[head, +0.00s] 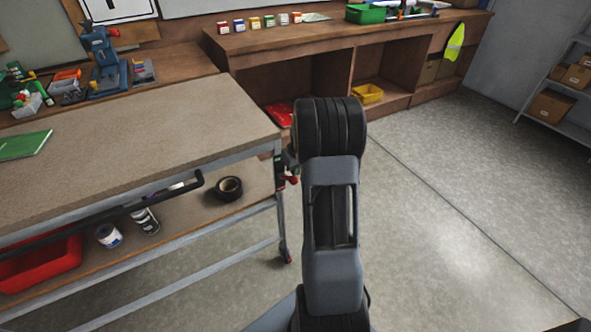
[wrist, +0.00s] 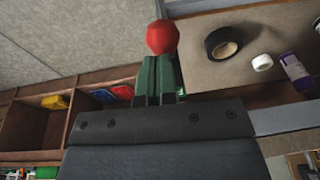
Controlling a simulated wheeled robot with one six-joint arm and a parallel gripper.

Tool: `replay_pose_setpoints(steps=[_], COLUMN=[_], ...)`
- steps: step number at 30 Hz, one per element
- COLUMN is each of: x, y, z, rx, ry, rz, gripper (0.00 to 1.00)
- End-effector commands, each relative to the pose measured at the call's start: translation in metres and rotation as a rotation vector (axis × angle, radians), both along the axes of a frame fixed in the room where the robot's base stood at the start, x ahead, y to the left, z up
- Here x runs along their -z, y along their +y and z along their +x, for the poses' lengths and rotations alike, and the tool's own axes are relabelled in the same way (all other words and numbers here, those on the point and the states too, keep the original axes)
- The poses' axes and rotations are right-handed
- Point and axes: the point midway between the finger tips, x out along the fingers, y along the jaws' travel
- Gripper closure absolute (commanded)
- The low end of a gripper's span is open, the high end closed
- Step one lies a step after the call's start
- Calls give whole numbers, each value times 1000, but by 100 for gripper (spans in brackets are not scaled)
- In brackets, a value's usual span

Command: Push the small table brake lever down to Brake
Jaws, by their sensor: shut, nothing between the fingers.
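The brake lever's red knob (head: 292,179) shows at the small table's (head: 130,150) right front leg, beside a dark plate with a green mark (head: 279,163). My arm partly covers this spot, and I cannot read the lever's position. In the wrist view the red ball knob (wrist: 162,37) lies straight beyond the tips of my gripper (wrist: 158,62). The fingers are together and empty. The tips are very near the knob or against it; I cannot tell which. My gripper is hidden behind my arm in the head view.
A black bar (head: 150,205) runs along the table's front side. A wooden workbench (head: 300,40) stands behind. The floor (head: 440,220) to the right is clear.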

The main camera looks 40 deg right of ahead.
Motion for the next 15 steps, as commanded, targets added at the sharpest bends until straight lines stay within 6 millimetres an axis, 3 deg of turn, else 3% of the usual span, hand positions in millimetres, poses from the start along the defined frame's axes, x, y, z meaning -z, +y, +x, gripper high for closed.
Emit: replay_pose_setpoints(steps=[15], x=[5], y=[-1], z=[-1], rx=[0], ry=[-1], rz=[0], gripper=[100])
